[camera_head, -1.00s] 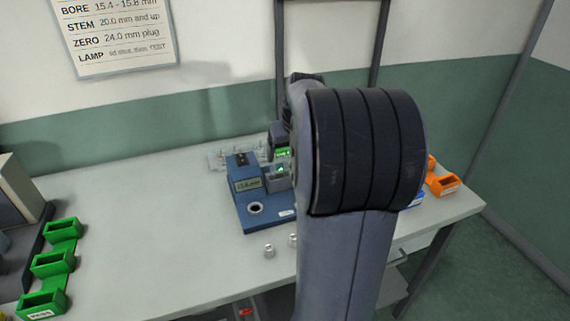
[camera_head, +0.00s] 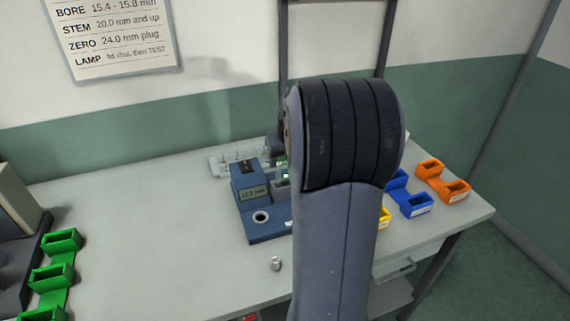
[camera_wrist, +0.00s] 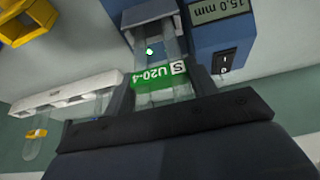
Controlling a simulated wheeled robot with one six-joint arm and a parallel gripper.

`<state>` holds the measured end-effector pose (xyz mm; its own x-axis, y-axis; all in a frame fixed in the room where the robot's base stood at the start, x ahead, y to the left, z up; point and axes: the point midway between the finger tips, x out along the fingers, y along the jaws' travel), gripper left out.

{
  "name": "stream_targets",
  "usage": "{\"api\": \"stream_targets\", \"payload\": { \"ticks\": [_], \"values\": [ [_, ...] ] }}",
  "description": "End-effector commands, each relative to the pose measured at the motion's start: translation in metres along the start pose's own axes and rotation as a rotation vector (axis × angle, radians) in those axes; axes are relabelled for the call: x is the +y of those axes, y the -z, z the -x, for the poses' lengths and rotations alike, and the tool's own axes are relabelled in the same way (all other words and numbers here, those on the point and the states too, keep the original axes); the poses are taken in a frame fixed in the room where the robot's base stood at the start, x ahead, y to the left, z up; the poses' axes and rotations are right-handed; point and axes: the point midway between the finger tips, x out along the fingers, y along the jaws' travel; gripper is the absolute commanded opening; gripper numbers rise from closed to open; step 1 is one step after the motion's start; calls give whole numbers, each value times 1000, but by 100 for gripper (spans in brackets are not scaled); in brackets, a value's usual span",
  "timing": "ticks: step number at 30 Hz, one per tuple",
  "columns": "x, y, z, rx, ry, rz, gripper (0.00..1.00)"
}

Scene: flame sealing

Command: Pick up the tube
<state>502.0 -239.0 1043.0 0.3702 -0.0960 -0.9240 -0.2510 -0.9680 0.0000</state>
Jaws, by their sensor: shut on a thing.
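A clear tube with a green label reading U20-4 (camera_wrist: 160,83) lies between the two dark fingers of my gripper (camera_wrist: 165,88) in the wrist view. The fingers are shut on it around the label. Its far end reaches up to a grey block on the blue gauge (camera_wrist: 215,38); I cannot tell whether they touch. A small green glow shows near that end. The gauge also stands on the table in the head view (camera_head: 262,224), and its display reads 15.0 mm in the wrist view.
A small metal plug (camera_head: 276,264) lies in front. Green bins (camera_head: 52,265) are at left; blue (camera_head: 415,207), orange (camera_head: 456,191) and yellow (camera_head: 384,218) bins are at right. The left-centre table is clear.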

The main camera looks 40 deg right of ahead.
Motion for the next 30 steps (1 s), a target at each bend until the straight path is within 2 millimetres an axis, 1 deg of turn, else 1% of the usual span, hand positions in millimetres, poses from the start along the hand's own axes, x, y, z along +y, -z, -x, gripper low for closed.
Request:
{"api": "stream_targets", "payload": {
  "ticks": [1,6,11,14,17,24,27,30],
  "values": [
    [0,0,0,0,0,0,42],
    [0,0,0,1,0,0,28],
    [0,0,1,1,0,0,28],
    [0,3,6,3,-1,0,28],
    [0,9,20,6,-2,0,28],
    [0,28,65,4,-1,1,28],
    [0,34,79,4,-1,1,28],
    [-3,36,89,2,1,5,28]
  ]
}}
